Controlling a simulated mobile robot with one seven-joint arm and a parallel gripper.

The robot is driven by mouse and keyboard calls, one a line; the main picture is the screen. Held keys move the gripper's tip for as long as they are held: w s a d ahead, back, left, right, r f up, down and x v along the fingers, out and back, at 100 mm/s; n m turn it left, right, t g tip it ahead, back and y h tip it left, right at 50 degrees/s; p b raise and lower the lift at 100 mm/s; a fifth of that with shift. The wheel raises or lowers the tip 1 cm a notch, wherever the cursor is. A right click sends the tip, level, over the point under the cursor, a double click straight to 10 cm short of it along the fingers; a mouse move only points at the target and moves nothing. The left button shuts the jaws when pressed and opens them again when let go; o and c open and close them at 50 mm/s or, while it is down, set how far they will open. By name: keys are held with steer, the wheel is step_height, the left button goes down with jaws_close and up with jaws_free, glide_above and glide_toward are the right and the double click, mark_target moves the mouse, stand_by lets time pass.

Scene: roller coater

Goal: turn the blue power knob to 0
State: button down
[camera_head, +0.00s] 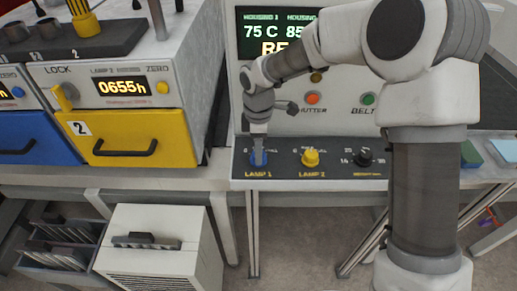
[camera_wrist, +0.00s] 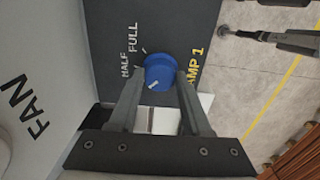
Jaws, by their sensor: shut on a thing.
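The blue power knob (camera_head: 259,159) sits at the left end of the dark control panel, above the yellow label LAMP 1. My gripper (camera_head: 258,148) reaches down onto it from above. In the wrist view the blue knob (camera_wrist: 159,72) lies between the tips of my two fingers (camera_wrist: 160,80), which are shut on it. A white pointer mark shows on the knob's lower edge in that view. The words HALF and FULL are printed beside the knob. The 0 mark is hard to make out in the wrist view.
A yellow LAMP 2 knob (camera_head: 310,158) and a black knob (camera_head: 363,156) sit to the right on the same panel. Orange (camera_head: 312,98) and green (camera_head: 368,99) buttons are on the upright face behind. A yellow drawer (camera_head: 130,140) is at the left.

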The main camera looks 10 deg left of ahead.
steer(key=shift+c, duration=1.8)
jaws_free()
steer(key=shift+r, duration=0.15)
step_height(320, 180, up, 17)
steer(key=shift+r, duration=0.15)
steer(key=s+d+r+m+t, duration=0.25)
steer(key=s+d+m, duration=0.4)
steer(key=d, duration=0.45)
steer(key=s+d+r+m+t, duration=0.25)
steer(key=s+d+m, duration=0.45)
steer(key=d, duration=0.4)
steer(key=s+d+f+m, duration=0.2)
steer(key=s+d+m, duration=0.3)
steer(key=s+m, duration=0.1)
steer(key=shift+m+t, duration=0.3)
steer(key=shift+m, duration=0.35)
